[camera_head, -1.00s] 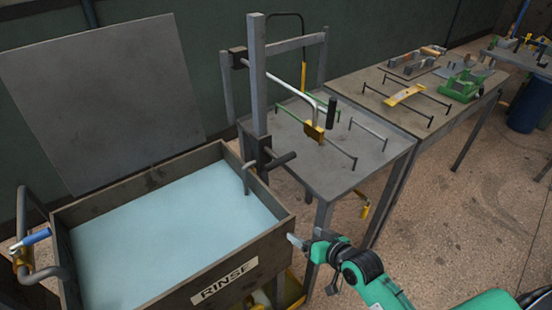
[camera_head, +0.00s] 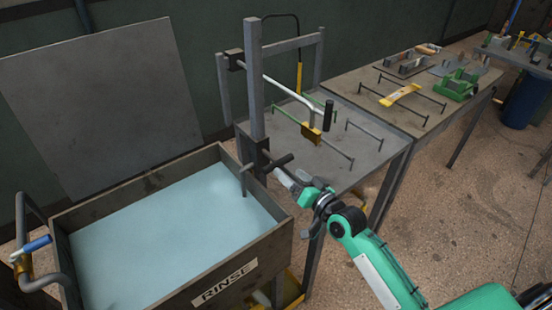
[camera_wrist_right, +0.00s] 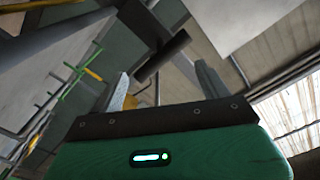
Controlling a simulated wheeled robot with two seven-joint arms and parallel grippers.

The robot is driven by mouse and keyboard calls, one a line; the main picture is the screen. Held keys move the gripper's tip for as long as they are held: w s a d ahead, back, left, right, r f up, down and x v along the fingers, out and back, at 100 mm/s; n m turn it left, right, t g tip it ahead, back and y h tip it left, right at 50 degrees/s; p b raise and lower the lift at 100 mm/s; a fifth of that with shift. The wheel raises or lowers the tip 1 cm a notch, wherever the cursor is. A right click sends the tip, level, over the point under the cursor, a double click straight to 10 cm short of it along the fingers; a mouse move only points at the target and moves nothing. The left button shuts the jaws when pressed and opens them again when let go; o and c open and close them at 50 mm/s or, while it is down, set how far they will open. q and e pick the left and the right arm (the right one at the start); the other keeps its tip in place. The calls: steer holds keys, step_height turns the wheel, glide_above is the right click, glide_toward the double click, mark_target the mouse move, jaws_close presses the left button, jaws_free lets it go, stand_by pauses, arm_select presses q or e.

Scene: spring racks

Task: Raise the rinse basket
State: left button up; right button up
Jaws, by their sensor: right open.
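The tank labelled RINSE (camera_head: 275,246) holds pale blue liquid (camera_head: 165,235). No basket shows; anything under the liquid is hidden. My right gripper (camera_head: 284,177) is open, just below and right of this handle. In the right wrist view, the handle (camera_wrist_right: 162,56) lies ahead, between the line of the two fingers (camera_wrist_right: 162,72); contact cannot be told. My left gripper is out of view.
A grey table (camera_head: 375,168) with green and grey rails stands behind the handle. A bent lever (camera_head: 284,88) with a black grip hangs over it. A pipe with a blue handle (camera_head: 32,243) is at the tank's left.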

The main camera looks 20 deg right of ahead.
mark_target(282, 165)
steer(key=p+x, duration=0.1)
steer(key=x, duration=0.6)
steer(key=shift+w+a, duration=0.1)
steer(key=shift+w, duration=0.2)
steer(key=shift+f, duration=0.1)
steer(key=c, duration=1.2)
steer(key=shift+c, duration=0.2)
